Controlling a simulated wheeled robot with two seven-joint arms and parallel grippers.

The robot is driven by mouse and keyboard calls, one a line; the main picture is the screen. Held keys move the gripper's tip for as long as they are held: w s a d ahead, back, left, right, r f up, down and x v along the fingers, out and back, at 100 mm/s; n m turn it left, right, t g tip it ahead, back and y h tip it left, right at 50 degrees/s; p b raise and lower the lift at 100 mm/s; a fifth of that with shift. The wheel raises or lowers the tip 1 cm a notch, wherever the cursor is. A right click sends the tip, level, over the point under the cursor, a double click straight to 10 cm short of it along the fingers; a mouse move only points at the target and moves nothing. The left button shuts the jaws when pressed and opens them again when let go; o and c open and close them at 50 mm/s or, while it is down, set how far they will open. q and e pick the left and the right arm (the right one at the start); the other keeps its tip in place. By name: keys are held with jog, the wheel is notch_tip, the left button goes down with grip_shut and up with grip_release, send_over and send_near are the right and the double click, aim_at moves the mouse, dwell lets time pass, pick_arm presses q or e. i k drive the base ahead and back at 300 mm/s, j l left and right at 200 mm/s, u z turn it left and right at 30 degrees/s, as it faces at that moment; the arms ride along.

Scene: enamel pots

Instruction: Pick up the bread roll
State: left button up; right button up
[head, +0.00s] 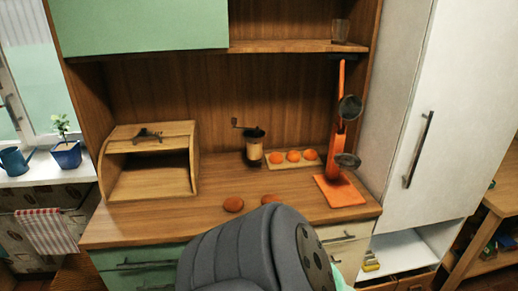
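Neither of my grippers shows in the head view.
An open wooden bread box (150,186) stands at the left of the counter (205,219). A coffee grinder (254,147) stands at the back. An orange ladle stand (339,192) is at the right. My arm link hides part of the counter's front.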

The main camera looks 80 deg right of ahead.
aim_at(268, 199)
jog(key=z, duration=2.85)
